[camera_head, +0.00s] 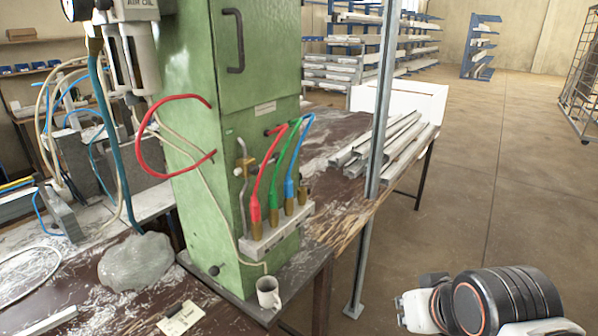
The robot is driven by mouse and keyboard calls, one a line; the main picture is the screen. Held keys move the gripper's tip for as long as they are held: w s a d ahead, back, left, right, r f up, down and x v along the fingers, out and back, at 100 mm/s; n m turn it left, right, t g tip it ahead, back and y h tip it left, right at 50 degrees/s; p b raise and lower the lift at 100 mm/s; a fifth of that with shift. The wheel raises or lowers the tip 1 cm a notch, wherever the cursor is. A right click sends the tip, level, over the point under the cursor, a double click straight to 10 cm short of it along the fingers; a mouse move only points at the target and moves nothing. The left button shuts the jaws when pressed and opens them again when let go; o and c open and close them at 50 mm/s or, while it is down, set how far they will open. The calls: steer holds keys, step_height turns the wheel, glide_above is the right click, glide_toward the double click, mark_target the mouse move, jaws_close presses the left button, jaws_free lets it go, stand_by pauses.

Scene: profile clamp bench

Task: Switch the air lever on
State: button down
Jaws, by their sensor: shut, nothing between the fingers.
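The green cabinet (190,215) stands on the bench with a manifold block (275,235) at its lower front. A small brass valve fitting (246,166) sits on the cabinet face above the block, with thin grey metal parts beside it. It is too small to tell which part is the air lever or which way it is set. Red, green and blue hoses (259,185) run down to brass fittings on the block, close beside the valve fitting. My arm shows at the bottom right, well apart from the cabinet. My gripper is not clearly visible in the view.
A white mug (268,293) stands at the cabinet's front foot. A grey upright post (382,110) rises right of the cabinet, before a table of metal profiles (400,135). A looped red hose (142,150) juts out left. The floor at right is clear.

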mark_target(267, 164)
steer(key=w+a+r+m+t+y+p, duration=0.1)
steer(key=w+a+r+m+y+p, duration=0.1)
steer(key=w+a+r+m+y, duration=0.5)
steer(key=w+a+m+y+p, duration=0.1)
steer(key=w+a+m+y, duration=0.6)
steer(key=w, duration=0.6)
steer(key=w+d+r+m+t+y, duration=0.1)
steer(key=w+d+r+m+t, duration=0.2)
steer(key=m, duration=0.3)
steer(key=shift+w+d+m+y+p, duration=0.15)
steer(key=shift+w+m+y+p, duration=0.2)
steer(key=shift+w, duration=0.55)
steer(key=f+b+x, duration=0.1)
steer(key=x, duration=0.9)
steer(key=shift+r, duration=0.4)
steer(key=shift+r, duration=0.1)
